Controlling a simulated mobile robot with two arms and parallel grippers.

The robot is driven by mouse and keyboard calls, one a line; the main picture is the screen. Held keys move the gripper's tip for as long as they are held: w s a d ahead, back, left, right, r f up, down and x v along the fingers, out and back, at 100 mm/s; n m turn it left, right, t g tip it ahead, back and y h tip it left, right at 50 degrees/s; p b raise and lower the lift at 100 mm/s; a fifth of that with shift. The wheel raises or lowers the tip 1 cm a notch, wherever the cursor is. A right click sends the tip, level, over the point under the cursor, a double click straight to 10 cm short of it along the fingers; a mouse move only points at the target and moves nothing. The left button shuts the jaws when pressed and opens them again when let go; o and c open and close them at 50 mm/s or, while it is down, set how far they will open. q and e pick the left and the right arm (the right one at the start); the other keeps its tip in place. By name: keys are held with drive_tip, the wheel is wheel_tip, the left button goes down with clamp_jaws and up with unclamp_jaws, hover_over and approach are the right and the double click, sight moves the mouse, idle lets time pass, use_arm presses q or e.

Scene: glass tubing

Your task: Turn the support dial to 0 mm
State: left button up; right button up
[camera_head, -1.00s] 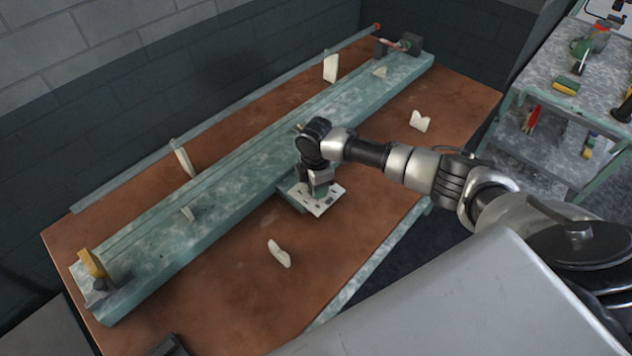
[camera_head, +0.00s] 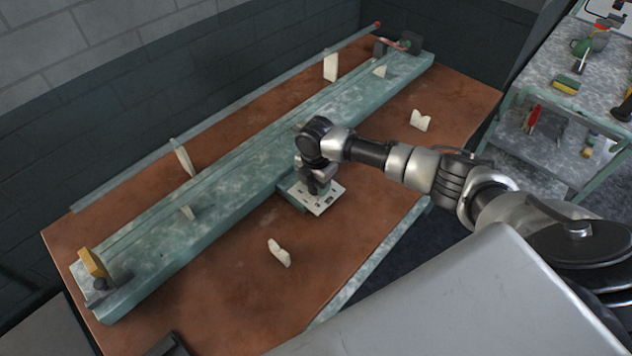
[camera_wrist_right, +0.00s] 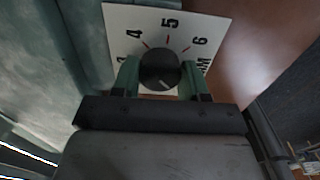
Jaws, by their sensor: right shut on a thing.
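The support dial's white plate (camera_head: 326,202) lies at the front edge of the long green bench rail. In the wrist view, the plate (camera_wrist_right: 192,22) shows the printed numbers 3, 4, 5 and 6, "MM" and red ticks. The black dial knob (camera_wrist_right: 160,68) sits between the two green fingers of my right gripper (camera_wrist_right: 160,77), which is shut on it. A pale line on the knob points down and slightly right in that view, away from the visible numbers. In the head view, my right gripper (camera_head: 318,190) points down over the plate and hides the knob. My left gripper is not in view.
The green rail (camera_head: 240,165) crosses the brown table (camera_head: 230,290) diagonally. A glass tube (camera_head: 120,190) rests on white supports behind it. Loose white supports (camera_head: 279,253) (camera_head: 420,121) lie in front. A tool cart (camera_head: 540,90) stands at the right.

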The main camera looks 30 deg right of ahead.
drive_tip(key=o, duration=0.9)
drive_tip(key=shift+r, duration=0.1)
wheel_tip(320, 180, up, 11)
drive_tip(key=shift+f+b, duration=0.15)
drive_tip(key=shift+b, duration=0.85)
